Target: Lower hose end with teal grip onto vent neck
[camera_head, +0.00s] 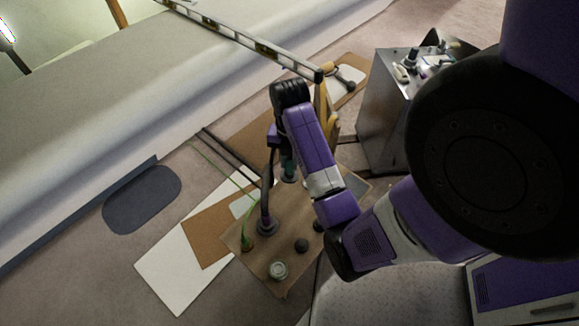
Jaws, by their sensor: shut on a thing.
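My gripper (287,152) points down over the brown board, below the dark wrist of my purple arm. It is shut on the teal grip (288,166) of a hose end, and my arm partly covers it. The grip looks upright, with its lower end close to a pale round fitting on the board, possibly the vent neck. I cannot tell whether they touch. A dark hose (266,200) stands left of the grip, its foot in a dark round fitting (267,227).
The brown board (262,262) also carries a pale round jar-like fitting (279,270), a dark knob (301,245) and a green line's end (247,243). A yellow upright (325,112) and a metal box (385,115) stand behind right. White and tan sheets lie left.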

